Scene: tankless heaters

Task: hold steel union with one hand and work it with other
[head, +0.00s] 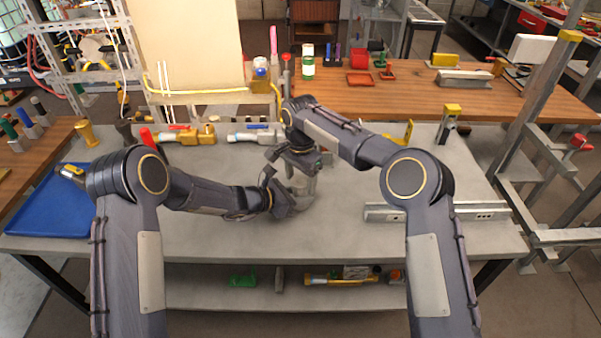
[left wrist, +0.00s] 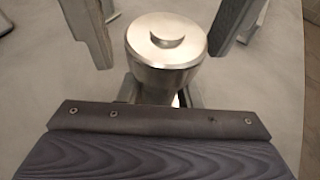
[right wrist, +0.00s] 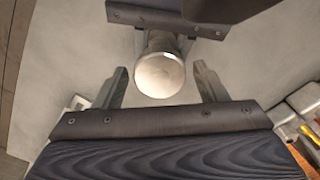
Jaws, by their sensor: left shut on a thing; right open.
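The steel union (left wrist: 165,45) is a shiny silvery piece with a round capped end and a small raised disc on it. My left gripper (left wrist: 158,95) is shut on its narrower lower part. In the right wrist view the union (right wrist: 160,75) shows its round end between the two spread fingers of my right gripper (right wrist: 161,85). Those fingers stand apart on either side of the end, with gaps to it. In the head view both grippers meet over the bench middle, where the union (head: 302,185) is partly hidden by them.
The grey bench (head: 215,240) is clear around the grippers. A blue tray (head: 45,205) lies at left, a metal rail (head: 470,211) at right. Valve-like fittings (head: 190,135) lie along the back near a beige upright panel (head: 190,45). A wooden bench (head: 420,100) stands behind.

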